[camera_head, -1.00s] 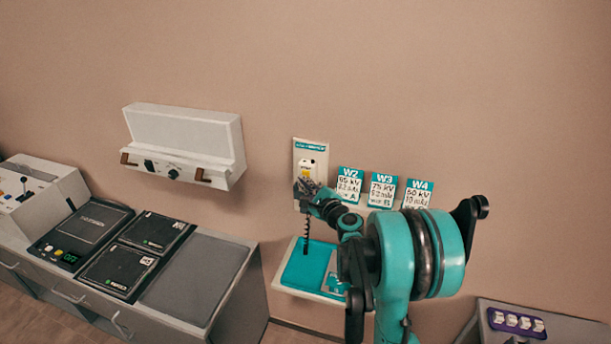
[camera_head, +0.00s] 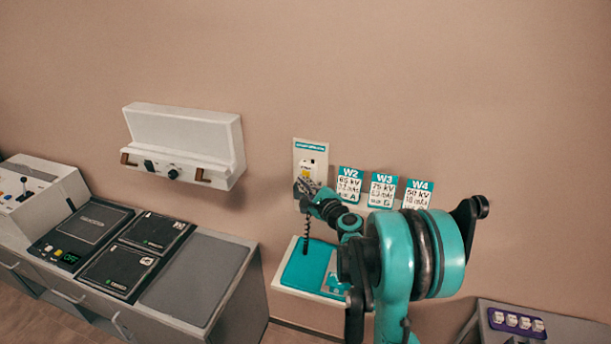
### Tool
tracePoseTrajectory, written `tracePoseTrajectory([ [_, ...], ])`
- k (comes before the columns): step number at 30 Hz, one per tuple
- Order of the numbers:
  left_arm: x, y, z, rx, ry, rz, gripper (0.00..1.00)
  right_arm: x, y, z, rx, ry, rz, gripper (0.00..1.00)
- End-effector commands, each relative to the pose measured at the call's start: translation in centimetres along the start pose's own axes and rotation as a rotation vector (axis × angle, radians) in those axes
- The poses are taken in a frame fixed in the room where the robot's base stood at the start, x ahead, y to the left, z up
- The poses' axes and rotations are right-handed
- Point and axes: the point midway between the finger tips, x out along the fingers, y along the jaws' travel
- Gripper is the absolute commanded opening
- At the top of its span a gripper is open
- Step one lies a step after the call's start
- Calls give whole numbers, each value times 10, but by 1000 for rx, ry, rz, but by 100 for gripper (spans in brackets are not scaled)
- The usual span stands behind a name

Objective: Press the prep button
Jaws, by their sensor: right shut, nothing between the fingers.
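A beige wall plate (camera_head: 311,150) with a teal label strip is on the wall. A small white hand unit with a yellow patch (camera_head: 307,173) hangs on it, with a dark coiled cord (camera_head: 306,236) below. No button labelled prep can be read at this size. My right gripper (camera_head: 303,185) is shut and empty. It is in front of the lower part of the hand unit and hides it; I cannot tell whether it touches. My left gripper is not in view.
Cards W2 (camera_head: 348,186), W3 (camera_head: 382,191) and W4 (camera_head: 417,194) are on the wall, right of the plate. A teal-topped shelf (camera_head: 303,268) is below. A white wall box (camera_head: 183,146) and a grey counter (camera_head: 225,307) are at left. A purple switch strip (camera_head: 516,323) is at lower right.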

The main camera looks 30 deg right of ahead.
Motion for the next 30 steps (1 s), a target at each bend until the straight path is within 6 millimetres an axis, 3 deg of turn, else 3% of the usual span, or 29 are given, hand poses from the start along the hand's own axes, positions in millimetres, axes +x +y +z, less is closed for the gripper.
tracePoseTrajectory([
  [30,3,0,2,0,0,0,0,8,-6,-6,0,0,0,0],
])
